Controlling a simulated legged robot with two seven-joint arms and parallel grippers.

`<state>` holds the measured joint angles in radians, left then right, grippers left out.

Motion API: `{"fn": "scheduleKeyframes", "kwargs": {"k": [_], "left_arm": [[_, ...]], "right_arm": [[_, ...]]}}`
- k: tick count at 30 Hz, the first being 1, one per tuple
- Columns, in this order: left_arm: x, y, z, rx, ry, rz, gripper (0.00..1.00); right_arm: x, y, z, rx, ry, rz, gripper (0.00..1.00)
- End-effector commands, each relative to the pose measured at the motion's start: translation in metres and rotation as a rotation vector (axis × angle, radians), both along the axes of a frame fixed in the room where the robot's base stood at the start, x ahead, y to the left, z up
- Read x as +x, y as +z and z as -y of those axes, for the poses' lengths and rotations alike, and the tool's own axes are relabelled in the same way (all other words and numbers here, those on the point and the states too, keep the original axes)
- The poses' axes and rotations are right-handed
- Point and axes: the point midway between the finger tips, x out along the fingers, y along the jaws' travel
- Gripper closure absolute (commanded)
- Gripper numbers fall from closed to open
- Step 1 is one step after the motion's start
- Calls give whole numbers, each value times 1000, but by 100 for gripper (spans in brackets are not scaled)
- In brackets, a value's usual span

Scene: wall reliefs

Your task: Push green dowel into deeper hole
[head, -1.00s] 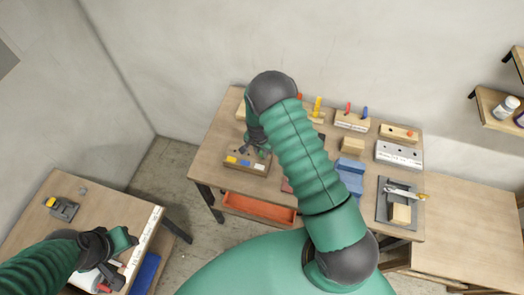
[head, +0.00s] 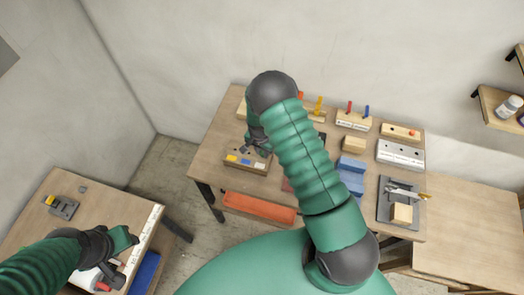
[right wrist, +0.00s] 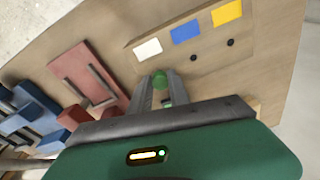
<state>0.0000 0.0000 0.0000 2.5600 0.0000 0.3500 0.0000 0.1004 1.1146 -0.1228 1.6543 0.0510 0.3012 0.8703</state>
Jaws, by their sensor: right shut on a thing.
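A wooden block (head: 232,168) with yellow, blue and white labels lies on the workbench; it also shows in the right wrist view (right wrist: 262,55). Two dark holes show in it, beside the yellow and blue labels. The green dowel (right wrist: 159,78) is beside the white label, in line with those holes. My right gripper (head: 259,148) is at the block, with its fingers (right wrist: 160,95) shut on the dowel. How deep the dowel sits is hidden. My left gripper (head: 120,268) is over the left table; its finger opening is unclear.
The workbench (head: 222,127) also holds peg blocks (head: 353,121), a white block with holes (head: 400,154), blue blocks (head: 350,177) and a grey plate (head: 385,210). An orange bin (head: 259,208) is below its front edge. The left table (head: 100,200) has a grey device (head: 63,207).

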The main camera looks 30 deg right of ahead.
Motion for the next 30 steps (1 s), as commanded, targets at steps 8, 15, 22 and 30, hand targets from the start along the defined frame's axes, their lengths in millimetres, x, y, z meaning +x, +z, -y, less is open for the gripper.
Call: {"fn": "scheduleKeyframes", "kwargs": {"k": [8, 15, 22, 30], "left_arm": [[0, -6, 0, 0, 0, 0, 59], [0, -11, 0, 0, 0, 0, 59], [0, -15, 0, 0, 0, 0, 59], [0, -17, 0, 0, 0, 0, 59]], "right_arm": [[0, -7, 0, 0, 0, 0, 100], [0, -11, 0, 0, 0, 0, 100], [0, -16, 0, 0, 0, 0, 100], [0, -18, 0, 0, 0, 0, 62]]}}
